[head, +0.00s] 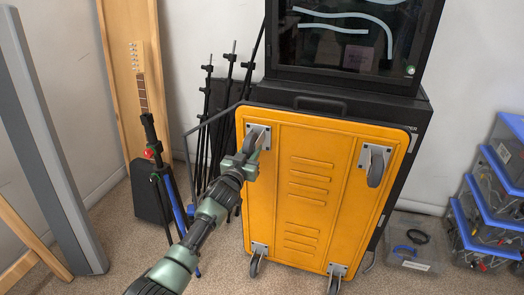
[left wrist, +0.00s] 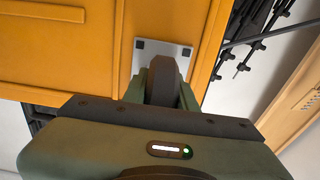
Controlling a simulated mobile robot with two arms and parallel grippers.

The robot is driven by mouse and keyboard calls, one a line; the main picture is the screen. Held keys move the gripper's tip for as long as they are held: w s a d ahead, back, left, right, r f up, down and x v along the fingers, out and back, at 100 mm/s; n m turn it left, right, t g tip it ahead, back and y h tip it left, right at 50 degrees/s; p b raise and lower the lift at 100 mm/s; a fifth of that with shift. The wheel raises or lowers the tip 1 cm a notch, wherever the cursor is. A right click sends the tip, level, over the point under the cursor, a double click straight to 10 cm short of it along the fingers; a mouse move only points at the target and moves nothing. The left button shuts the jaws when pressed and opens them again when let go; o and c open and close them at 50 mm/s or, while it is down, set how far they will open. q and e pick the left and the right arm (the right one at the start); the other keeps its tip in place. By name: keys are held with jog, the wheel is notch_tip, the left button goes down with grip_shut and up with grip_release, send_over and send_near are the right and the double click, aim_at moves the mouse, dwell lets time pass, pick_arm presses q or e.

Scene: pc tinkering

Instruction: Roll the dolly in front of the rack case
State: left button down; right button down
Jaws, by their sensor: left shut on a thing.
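The orange dolly (head: 308,190) stands tilted up on end, its underside with several casters facing me. It is right in front of the black rack case (head: 420,110), which it partly hides. My left gripper (head: 249,152) is shut on the dolly's upper left caster. In the left wrist view, the caster wheel (left wrist: 165,82) sits between the green fingers, below its grey mounting plate (left wrist: 160,55). The dolly's lower casters (head: 256,262) are near the carpet. My right gripper is not in view.
Clear bins with blue lids (head: 490,205) are stacked at the right. A clear box (head: 410,243) sits on the floor beside the dolly. Black stands (head: 205,130) and a guitar neck (head: 142,88) lean at the left. A grey panel (head: 45,150) stands further left.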

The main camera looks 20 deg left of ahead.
pick_arm(q)
jog(key=shift+a, duration=0.85)
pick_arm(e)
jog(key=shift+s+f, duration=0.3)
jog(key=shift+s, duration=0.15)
pick_arm(q)
jog(key=c, duration=1.1)
grip_release()
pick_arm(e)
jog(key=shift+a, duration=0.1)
pick_arm(q)
jog(key=shift+d, duration=0.2)
